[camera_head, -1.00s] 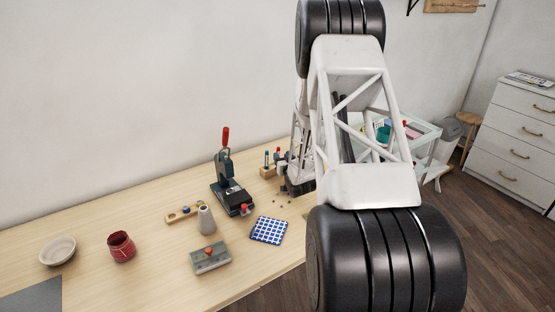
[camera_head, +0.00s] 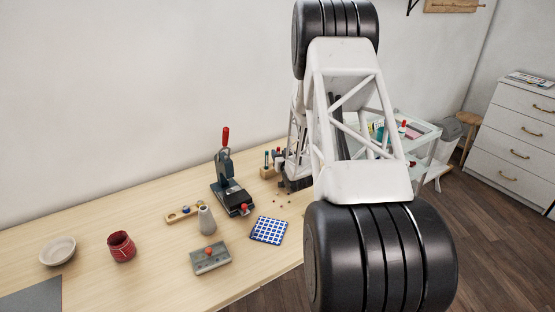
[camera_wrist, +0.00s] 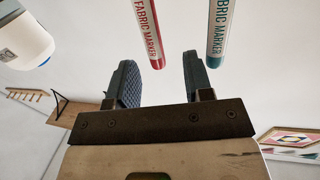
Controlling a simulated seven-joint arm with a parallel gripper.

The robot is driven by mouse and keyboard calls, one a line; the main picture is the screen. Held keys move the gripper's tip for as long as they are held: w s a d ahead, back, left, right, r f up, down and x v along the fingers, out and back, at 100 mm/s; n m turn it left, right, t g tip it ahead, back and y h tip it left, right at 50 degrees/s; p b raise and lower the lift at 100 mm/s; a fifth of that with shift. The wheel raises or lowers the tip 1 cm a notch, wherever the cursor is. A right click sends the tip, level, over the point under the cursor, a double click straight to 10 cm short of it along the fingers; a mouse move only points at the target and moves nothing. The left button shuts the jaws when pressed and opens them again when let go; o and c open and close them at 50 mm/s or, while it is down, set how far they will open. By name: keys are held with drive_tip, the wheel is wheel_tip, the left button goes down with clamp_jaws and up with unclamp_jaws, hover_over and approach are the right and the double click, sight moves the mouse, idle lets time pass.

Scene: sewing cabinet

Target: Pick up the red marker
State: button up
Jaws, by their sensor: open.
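In the wrist view the red marker (camera_wrist: 149,32), white with a red band reading "FABRIC MARKER", reaches down from the top edge. Its end lies in the picture between the two finger tips, nearer the left one; I cannot tell how far off it is. A similar teal marker (camera_wrist: 218,32) is to its right, above the right finger. My gripper (camera_wrist: 161,72) is open, with nothing visibly held. In the head view a small wooden holder (camera_head: 267,172) with upright markers stands at the back of the table; my arm partly hides this area and most of the gripper.
A dark press with a red handle (camera_head: 225,160) stands left of the holder. A blue checked pad (camera_head: 269,230), a grey block with a red knob (camera_head: 210,261), a grey cone (camera_head: 206,220), a red jar (camera_head: 121,246) and a bowl (camera_head: 58,250) are on the table (camera_head: 150,285).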

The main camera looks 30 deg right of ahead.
drive_tip(key=shift+x, duration=2.6)
drive_tip(key=shift+d, duration=0.15)
clamp_jaws()
drive_tip(key=shift+r, duration=0.15)
wheel_tip(320, 180, up, 28)
